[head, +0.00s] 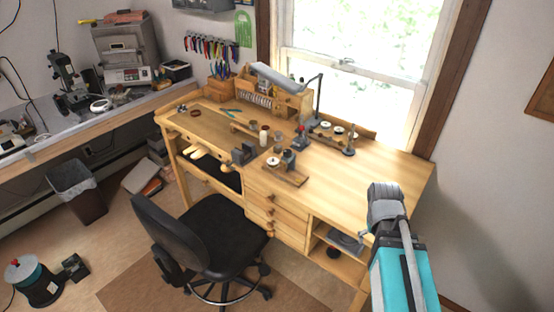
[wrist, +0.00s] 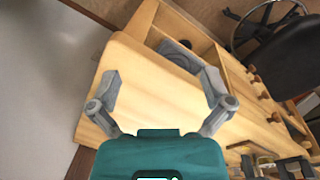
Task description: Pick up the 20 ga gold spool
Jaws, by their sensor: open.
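A wooden workbench (head: 375,165) stands under the window. Several small spool-like items are on it: a cream one (head: 264,138) near the middle, a white-topped one (head: 273,161) near the front edge, and white-topped ones (head: 325,125) on a stand at the back. I cannot read labels or tell which is the 20 ga gold spool. My gripper (head: 386,192) is at the bench's right end, right of all these items. In the wrist view my gripper (wrist: 160,85) is open and empty, with bare benchtop between its fingers. No spool is clear there.
The right half of the benchtop is clear. A small vise (head: 244,153), a wooden organizer (head: 275,92) and a lamp arm (head: 318,95) stand on the bench. A black chair (head: 215,235) is in front. An open shelf with a grey object (head: 345,240) is below the benchtop.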

